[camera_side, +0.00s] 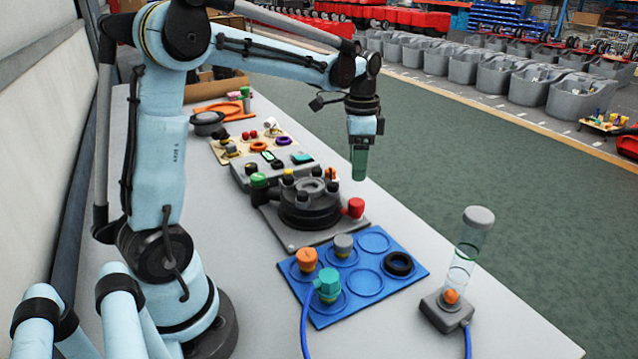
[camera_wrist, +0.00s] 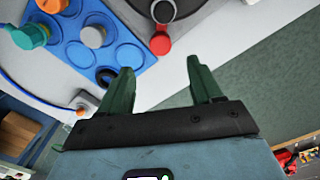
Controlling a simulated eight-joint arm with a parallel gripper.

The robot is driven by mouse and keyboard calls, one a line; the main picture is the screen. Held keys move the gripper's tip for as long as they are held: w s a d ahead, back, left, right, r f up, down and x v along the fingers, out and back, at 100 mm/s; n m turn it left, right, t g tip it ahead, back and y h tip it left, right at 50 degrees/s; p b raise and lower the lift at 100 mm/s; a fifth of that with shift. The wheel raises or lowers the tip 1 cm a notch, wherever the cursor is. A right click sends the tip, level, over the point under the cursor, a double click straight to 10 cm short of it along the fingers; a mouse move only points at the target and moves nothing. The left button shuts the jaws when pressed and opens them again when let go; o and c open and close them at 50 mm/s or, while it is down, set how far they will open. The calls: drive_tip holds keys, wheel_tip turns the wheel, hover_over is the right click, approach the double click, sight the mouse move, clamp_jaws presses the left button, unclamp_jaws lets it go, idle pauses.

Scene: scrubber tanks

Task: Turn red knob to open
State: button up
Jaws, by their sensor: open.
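The red knob (camera_side: 354,207) sticks out from the near right side of a round black fixture (camera_side: 308,205) on a grey base plate. In the wrist view the red knob (camera_wrist: 160,44) shows beyond the gap between my fingertips, with a dark round part beside it. My gripper (camera_side: 359,176) has green fingers pointing down and hangs just above the knob in the side view, apart from it. The wrist view shows my gripper (camera_wrist: 158,66) with its fingers spread and nothing between them.
A blue tray (camera_side: 330,312) with orange, grey and teal capped parts and a black ring lies nearer on the table (camera_side: 400,345). A clear tube (camera_side: 466,250) stands at the right. Panels with small parts (camera_side: 262,145) lie behind the fixture. Open floor lies to the right.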

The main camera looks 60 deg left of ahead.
sight(355, 201)
wheel_tip(355, 201, down, 10)
drive_tip(key=shift+r, duration=0.1)
idle(0.4)
drive_tip(key=c, duration=1.1)
